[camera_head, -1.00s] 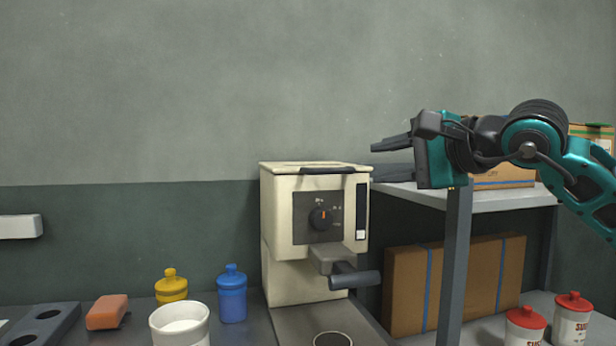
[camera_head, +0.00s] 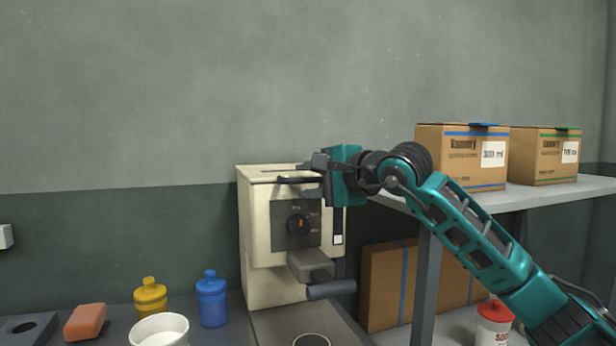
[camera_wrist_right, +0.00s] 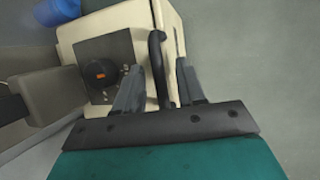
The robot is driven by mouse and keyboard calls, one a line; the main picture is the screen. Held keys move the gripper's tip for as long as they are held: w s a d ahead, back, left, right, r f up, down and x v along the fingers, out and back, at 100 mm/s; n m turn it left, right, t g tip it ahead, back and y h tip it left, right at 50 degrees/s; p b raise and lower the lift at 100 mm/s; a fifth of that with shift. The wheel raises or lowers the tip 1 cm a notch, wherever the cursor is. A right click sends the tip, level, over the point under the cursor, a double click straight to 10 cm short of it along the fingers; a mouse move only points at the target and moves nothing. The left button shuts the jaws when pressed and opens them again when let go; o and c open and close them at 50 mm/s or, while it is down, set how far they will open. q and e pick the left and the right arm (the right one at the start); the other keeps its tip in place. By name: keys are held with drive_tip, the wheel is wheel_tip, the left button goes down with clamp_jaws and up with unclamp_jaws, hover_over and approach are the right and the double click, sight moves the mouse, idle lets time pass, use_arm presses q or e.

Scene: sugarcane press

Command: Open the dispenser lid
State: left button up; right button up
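The dispenser (camera_head: 256,215) is a cream box-shaped machine with a dark dial panel. Its lid (camera_head: 262,170) lies flat and closed on top, with a dark bar handle (camera_head: 290,181) at the front edge. My right gripper (camera_head: 313,175) is at the right end of that handle. In the right wrist view, its two fingers (camera_wrist_right: 159,72) are spread, one on each side of the handle (camera_wrist_right: 156,50), with gaps visible. The far side of the lid is partly hidden by the gripper. My left gripper is out of view.
A spout handle (camera_head: 331,289) sticks out below the dial. A yellow bottle (camera_head: 150,298), a blue bottle (camera_head: 212,300), a white cup (camera_head: 158,331) and an orange block (camera_head: 86,321) stand left. A shelf (camera_head: 500,197) with boxes (camera_head: 461,155) is at right.

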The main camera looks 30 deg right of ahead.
drive_tip(key=shift+w, duration=0.35)
drive_tip(key=shift+c, duration=0.3)
drive_tip(key=shift+f, duration=0.1)
clamp_jaws()
